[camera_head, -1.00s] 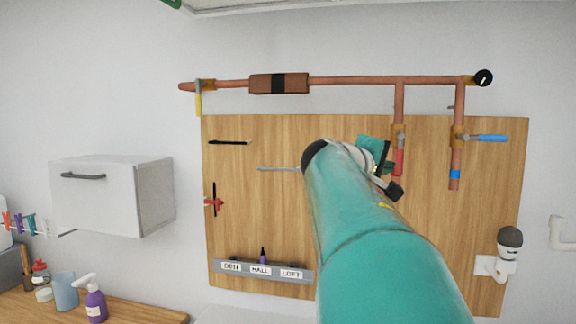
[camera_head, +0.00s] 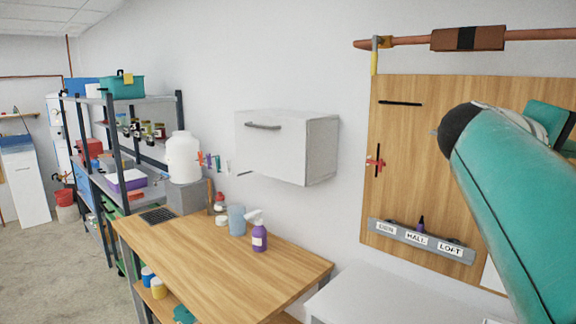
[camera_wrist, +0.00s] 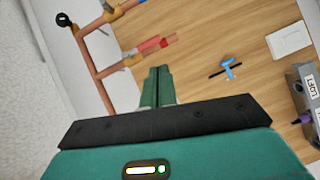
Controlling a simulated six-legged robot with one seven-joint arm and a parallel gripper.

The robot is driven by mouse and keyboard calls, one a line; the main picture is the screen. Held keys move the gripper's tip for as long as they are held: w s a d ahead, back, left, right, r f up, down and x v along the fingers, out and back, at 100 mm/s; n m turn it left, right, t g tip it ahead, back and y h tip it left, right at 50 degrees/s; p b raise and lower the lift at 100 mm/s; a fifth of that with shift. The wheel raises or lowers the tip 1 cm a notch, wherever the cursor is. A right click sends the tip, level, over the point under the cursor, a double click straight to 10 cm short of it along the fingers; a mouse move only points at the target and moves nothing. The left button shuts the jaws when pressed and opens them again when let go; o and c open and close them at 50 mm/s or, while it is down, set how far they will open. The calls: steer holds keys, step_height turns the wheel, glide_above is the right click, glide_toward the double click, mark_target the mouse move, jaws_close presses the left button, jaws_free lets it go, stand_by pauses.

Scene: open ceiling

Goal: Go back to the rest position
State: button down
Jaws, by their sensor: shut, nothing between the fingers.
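My gripper (camera_wrist: 157,86) shows in the wrist view with its two green fingers together and nothing between them. It points toward the wooden board (camera_wrist: 205,50), with copper pipes at the left and a red-handled valve (camera_wrist: 152,45) just beyond the fingertips. I cannot tell how far the fingers are from the board. In the head view my teal arm fills the right side, and the fingers are hidden or out of frame there.
A white wall cabinet (camera_head: 290,145) hangs left of the board (camera_head: 408,175). Below is a wooden workbench (camera_head: 225,280) with a purple pump bottle (camera_head: 259,235) and a blue cup (camera_head: 236,220). A loaded shelf rack (camera_head: 112,180) stands further left. Open floor (camera_head: 45,270) lies at the far left.

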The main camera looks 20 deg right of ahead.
steer(key=w+a+f+n+t+y, duration=0.2)
steer(key=w+a+f+t+y, duration=0.3)
steer(key=a+f, duration=0.8)
steer(key=w+a+f+n+t+y, duration=0.15)
steer(key=w+a+f+y, duration=0.35)
steer(key=a+f, duration=0.75)
steer(key=s+a+f+y, duration=0.4)
steer(key=a+f+y, duration=0.2)
steer(key=a+f, duration=0.4)
steer(key=a+t, duration=0.1)
steer(key=a, duration=0.3)
steer(key=shift+s+f, duration=0.15)
steer(key=shift+d, duration=0.25)
